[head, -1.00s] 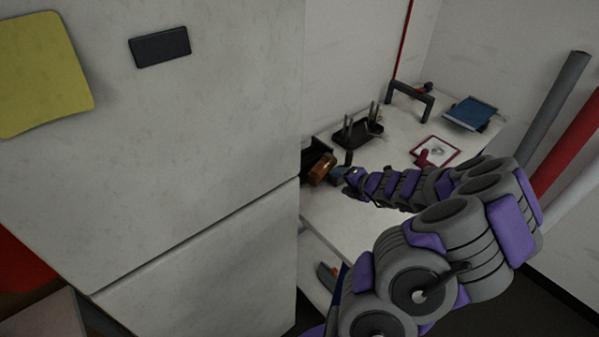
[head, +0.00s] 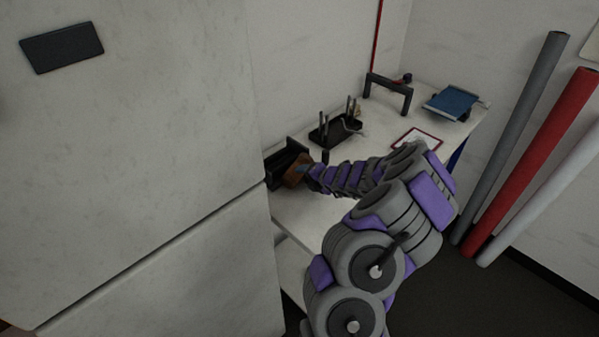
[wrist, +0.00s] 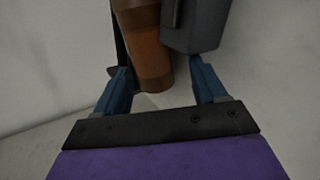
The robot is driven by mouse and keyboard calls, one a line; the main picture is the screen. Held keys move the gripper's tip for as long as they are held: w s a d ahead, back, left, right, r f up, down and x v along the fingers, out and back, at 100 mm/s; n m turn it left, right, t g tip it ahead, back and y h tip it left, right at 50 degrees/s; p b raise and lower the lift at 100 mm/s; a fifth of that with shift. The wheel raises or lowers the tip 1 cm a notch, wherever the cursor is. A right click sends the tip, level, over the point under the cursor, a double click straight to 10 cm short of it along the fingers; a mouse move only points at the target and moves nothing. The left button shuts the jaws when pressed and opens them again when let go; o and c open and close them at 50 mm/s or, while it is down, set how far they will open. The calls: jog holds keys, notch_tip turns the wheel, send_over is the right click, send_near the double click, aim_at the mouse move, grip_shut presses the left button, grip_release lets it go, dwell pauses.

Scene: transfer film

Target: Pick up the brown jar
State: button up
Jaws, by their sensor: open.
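The brown jar (head: 296,171) stands near the left end of the white table, close to the tall pale cabinet. In the wrist view the jar (wrist: 148,50) shows as a brown cylinder with a darker band at its lower end. My gripper (wrist: 162,85) is open, its blue fingers apart on either side of the jar's near end. The jar lies nearer the left finger. Whether either finger touches it cannot be told. In the head view my gripper (head: 306,171) is at the jar, partly hidden by my arm.
A dark grey block-like object (wrist: 196,24) is right beside the jar, in front of the right finger. A black box (head: 284,160) is behind the jar. A black tray with upright pegs (head: 336,133) stands farther back. The cabinet (head: 130,170) bounds the left.

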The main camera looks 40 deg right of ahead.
aim_at(298, 176)
jog(key=shift+w+d+f, duration=0.1)
jog(key=shift+w+d, duration=0.1)
jog(key=shift+d, duration=0.05)
jog(key=w+a+b, duration=0.1)
jog(key=w, duration=0.1)
jog(key=w+a+f, duration=0.1)
jog(key=w+a, duration=0.1)
jog(key=shift+f+b, duration=0.1)
jog(key=shift+b, duration=0.25)
jog(key=shift+d+f, duration=0.15)
jog(key=shift+d, duration=0.45)
jog(key=shift+d+f, duration=0.15)
jog(key=shift+d, duration=0.45)
jog(key=shift+c, duration=0.9)
jog(key=shift+a, duration=0.55)
jog(key=c, duration=0.4)
jog(key=shift+s+d, duration=0.1)
jog(key=shift+d, duration=0.05)
jog(key=c, duration=0.4)
jog(key=shift+o, duration=0.2)
jog(key=shift+r, duration=0.1)
